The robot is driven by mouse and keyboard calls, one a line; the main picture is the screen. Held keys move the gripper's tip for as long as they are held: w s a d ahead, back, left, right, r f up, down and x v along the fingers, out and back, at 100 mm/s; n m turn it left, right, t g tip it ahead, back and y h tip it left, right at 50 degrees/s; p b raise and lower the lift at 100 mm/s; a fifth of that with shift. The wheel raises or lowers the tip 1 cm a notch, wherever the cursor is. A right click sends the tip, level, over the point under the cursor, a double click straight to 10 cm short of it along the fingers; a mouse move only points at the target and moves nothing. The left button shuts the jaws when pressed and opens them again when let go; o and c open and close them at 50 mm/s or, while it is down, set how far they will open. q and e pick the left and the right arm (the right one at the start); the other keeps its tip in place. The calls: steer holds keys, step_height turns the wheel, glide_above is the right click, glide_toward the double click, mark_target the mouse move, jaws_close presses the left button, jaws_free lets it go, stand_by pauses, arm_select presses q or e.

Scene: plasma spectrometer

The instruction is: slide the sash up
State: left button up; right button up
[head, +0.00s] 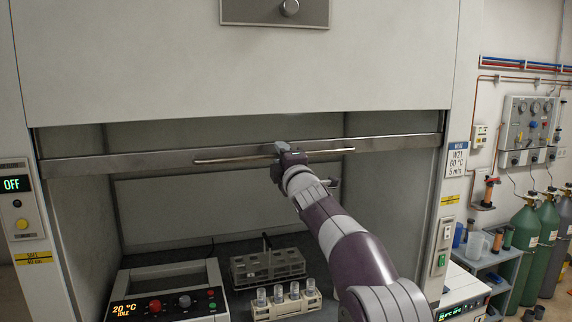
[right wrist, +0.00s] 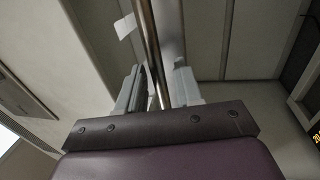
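A thin bar handle (head: 225,160) runs along the strip. My right gripper (head: 281,151) is at the middle of the handle. My left gripper is not in view.
Inside the hood are a heater unit (head: 168,306) reading 20 °C, a grey rack (head: 268,268) and a white rack with vials (head: 287,306). Control panels flank the hood; the left one (head: 20,205) reads OFF. Gas cylinders (head: 524,245) stand at the right.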

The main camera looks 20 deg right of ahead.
steer(key=s+f+b, duration=0.2)
steer(key=s+b, duration=0.5)
steer(key=s, duration=0.5)
steer(key=shift+d+f, duration=0.2)
steer(key=shift+f, duration=0.05)
